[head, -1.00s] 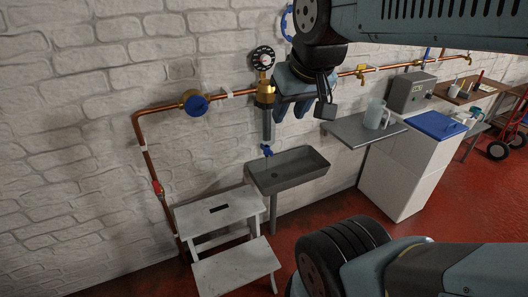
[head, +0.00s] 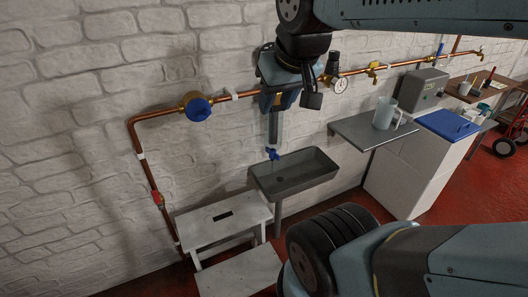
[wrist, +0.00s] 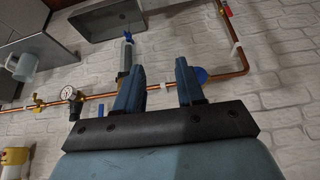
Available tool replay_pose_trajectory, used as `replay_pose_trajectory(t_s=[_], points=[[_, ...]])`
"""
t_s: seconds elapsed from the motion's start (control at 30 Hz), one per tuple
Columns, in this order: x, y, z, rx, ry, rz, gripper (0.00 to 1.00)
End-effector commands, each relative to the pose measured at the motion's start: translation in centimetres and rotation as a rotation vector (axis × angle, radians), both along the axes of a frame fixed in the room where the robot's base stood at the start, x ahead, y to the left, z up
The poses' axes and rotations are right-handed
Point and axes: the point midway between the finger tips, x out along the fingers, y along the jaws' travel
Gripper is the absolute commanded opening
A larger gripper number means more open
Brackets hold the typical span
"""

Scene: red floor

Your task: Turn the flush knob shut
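A clear filter cylinder (head: 274,128) hangs from the copper pipe on the brick wall, with a small blue knob (head: 272,154) at its lower end above the sink. I take this blue knob as the flush knob; it also shows in the wrist view (wrist: 127,35). How far it is turned is too small to tell. My gripper (head: 279,101) is in front of the filter's upper part, above the blue knob and apart from it. In the wrist view my gripper (wrist: 160,86) has its two fingers spread with nothing between them. The filter's top is hidden behind my gripper.
A grey sink (head: 295,188) stands below the filter, with a white step stool (head: 222,213) left of it. A blue-capped meter (head: 198,108) and a red valve handle (head: 156,198) sit on the pipe at left. A gauge (head: 340,86) and shelf (head: 358,130) are at right.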

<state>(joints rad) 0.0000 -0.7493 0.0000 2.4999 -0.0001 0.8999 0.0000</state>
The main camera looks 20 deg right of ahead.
Motion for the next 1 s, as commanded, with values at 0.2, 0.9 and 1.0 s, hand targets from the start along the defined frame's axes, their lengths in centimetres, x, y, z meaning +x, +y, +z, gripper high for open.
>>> replay_pose_trajectory(t_s=[0.2, 0.9, 1.0], points=[[0.0, 0.0, 0.0, 0.000, -0.001, 0.000, 0.38], [4.5, 1.9, -6.2, 0.330, 0.392, -0.182, 0.38], [5.6, 2.1, -7.5, 0.421, 0.471, -0.230, 0.38]])
